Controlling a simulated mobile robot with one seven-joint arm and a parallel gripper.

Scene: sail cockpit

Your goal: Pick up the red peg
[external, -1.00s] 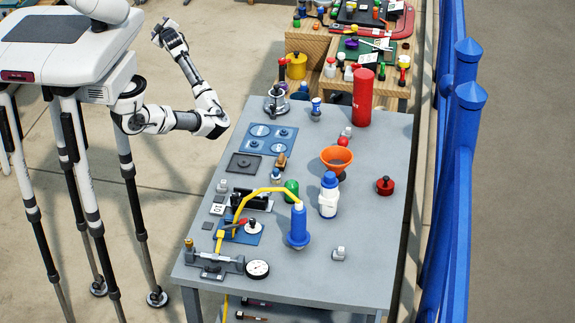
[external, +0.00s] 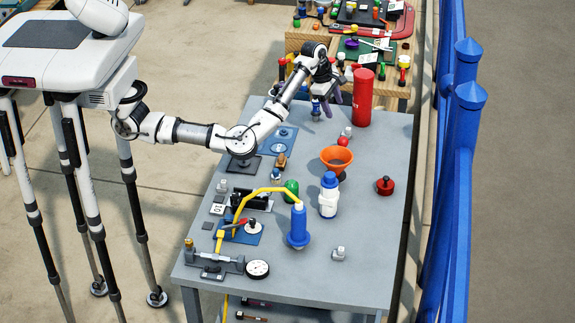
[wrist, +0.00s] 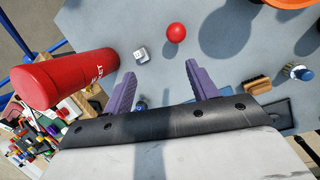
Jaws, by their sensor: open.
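No red thing is plainly a peg. A small round red piece (external: 343,141) lies on the grey table near the orange funnel; it also shows in the wrist view (wrist: 176,32), ahead of the fingers. A red disc-shaped piece with a dark knob (external: 385,186) stands at the table's right. I cannot tell whether either is the peg. My gripper (external: 325,98) is above the table's far end, left of the tall red cylinder (external: 362,97). Its purple fingers are apart and empty in the wrist view (wrist: 159,70). A blue-topped piece (wrist: 141,105) shows below, between them, partly hidden.
A small grey block (wrist: 141,55) lies near the round red piece. The orange funnel (external: 336,157) and white bottle (external: 328,198) stand nearby. A cluttered wooden bench (external: 400,94) is behind the table; a blue fence (external: 458,190) runs right. The table's front right is mostly clear.

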